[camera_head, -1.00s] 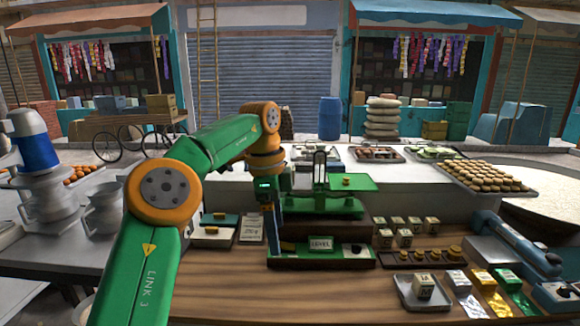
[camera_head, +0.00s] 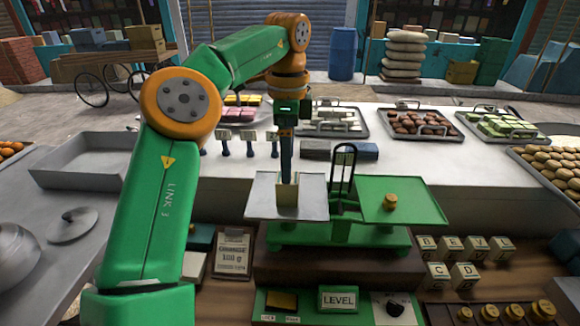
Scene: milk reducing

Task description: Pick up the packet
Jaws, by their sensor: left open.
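A small cream block, which looks like the packet (camera_head: 287,212), stands on the grey left pan (camera_head: 312,200) of the green balance scale (camera_head: 338,236). My left gripper (camera_head: 287,180) comes straight down from above, with its dark fingertips at the top of this block. It is open; the fingers are seen edge-on, so I cannot tell whether they touch the block or stand around it. A brass weight (camera_head: 390,202) sits on the green right pan (camera_head: 415,200). My right gripper is not in view.
Several cream lettered blocks (camera_head: 466,274) stand right of the scale, above a row of brass weights (camera_head: 515,312). A panel marked LEVEL (camera_head: 339,298) is in front. Trays of sweets (camera_head: 419,124) line the white counter behind. A clipboard (camera_head: 233,252) lies at left.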

